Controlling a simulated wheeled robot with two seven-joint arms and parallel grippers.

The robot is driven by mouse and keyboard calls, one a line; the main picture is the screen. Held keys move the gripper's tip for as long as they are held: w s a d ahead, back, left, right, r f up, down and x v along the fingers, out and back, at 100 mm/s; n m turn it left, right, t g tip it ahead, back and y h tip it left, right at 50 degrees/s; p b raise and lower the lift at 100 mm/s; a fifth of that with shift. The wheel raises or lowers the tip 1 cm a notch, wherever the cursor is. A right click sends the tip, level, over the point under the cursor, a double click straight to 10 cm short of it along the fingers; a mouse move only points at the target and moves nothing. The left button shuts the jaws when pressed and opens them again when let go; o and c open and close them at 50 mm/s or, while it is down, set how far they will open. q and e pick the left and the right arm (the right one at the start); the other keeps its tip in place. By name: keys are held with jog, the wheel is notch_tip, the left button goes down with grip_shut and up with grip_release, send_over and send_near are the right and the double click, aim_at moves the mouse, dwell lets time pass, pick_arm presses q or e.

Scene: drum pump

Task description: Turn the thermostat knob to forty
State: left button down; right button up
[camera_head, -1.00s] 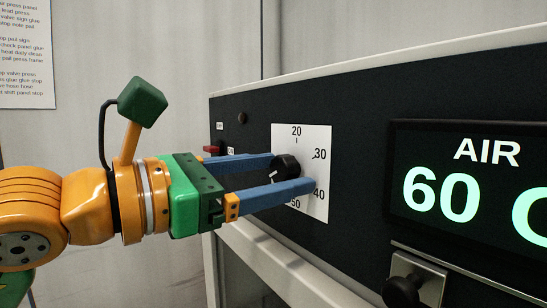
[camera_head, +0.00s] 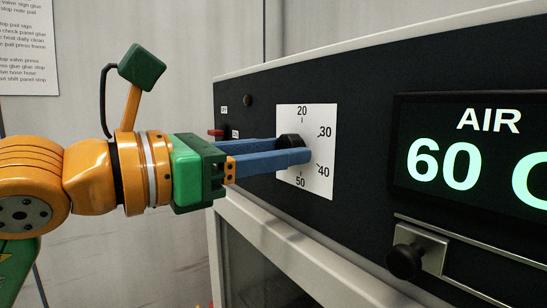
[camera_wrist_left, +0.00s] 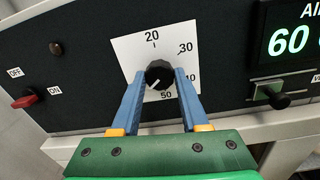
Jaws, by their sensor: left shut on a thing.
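The thermostat knob (camera_head: 289,140) is a black round knob on a white dial plate (camera_head: 318,181) marked 20, 30, 40 and 50. It also shows in the left wrist view (camera_wrist_left: 159,69). There its white pointer line points down-left, to the left of the 50 mark and away from 40. My left gripper (camera_head: 292,151) has its two blue fingers shut on the knob, one on each side; the wrist view shows the same grip (camera_wrist_left: 159,76). In the head view the fingers hide the knob's lower part and pointer. My right gripper is not in view.
The dark panel holds a lit display (camera_head: 470,160) reading AIR 60, its right part cut off. Below it a black knob (camera_head: 404,261) sits on a metal plate. A red switch (camera_wrist_left: 26,101) with OFF and ON labels is left of the dial. A paper notice (camera_head: 28,50) hangs behind.

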pick_arm(q)
jog(key=n+g+b, duration=0.1)
jog(key=n+b, duration=0.7)
jog(key=n, duration=1.3)
jog(key=shift+b, duration=0.35)
jog(key=shift+r+n, duration=0.1)
jog(key=shift+n, duration=0.3)
jog(key=c, duration=0.8)
grip_release()
jog(key=o, duration=0.4)
jog(key=shift+d, duration=0.2)
